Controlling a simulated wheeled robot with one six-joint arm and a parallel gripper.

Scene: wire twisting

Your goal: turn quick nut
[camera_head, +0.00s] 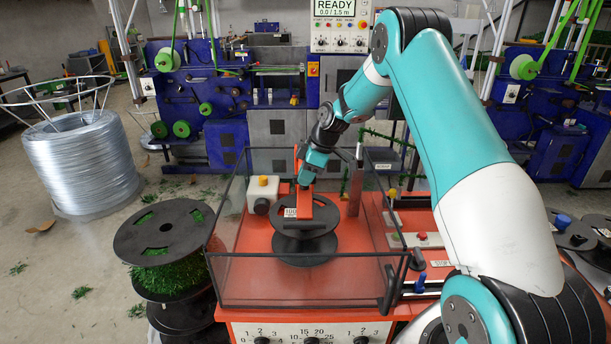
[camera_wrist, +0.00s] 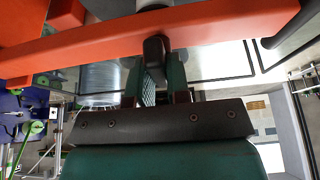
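An orange bracket (camera_head: 318,208) stands inside the glass-walled box, above a black spool (camera_head: 303,243). My gripper (camera_head: 306,180) is at the bracket's upper part, and its fingertips are too small to make out there. In the wrist view the orange bar (camera_wrist: 220,28) crosses the top of the picture. A dark rounded piece, perhaps the quick nut (camera_wrist: 155,52), sticks out below the bar. My two green fingers (camera_wrist: 153,80) stand apart, one on each side of this piece. Whether they press on it cannot be told.
Dark-framed glass walls (camera_head: 300,281) enclose the spool and bracket. A grey box with a yellow button (camera_head: 263,194) stands left of the bracket. Large black reels (camera_head: 165,232) stand outside at left, near a big wire coil (camera_head: 82,165). Controls (camera_head: 422,237) lie to the right.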

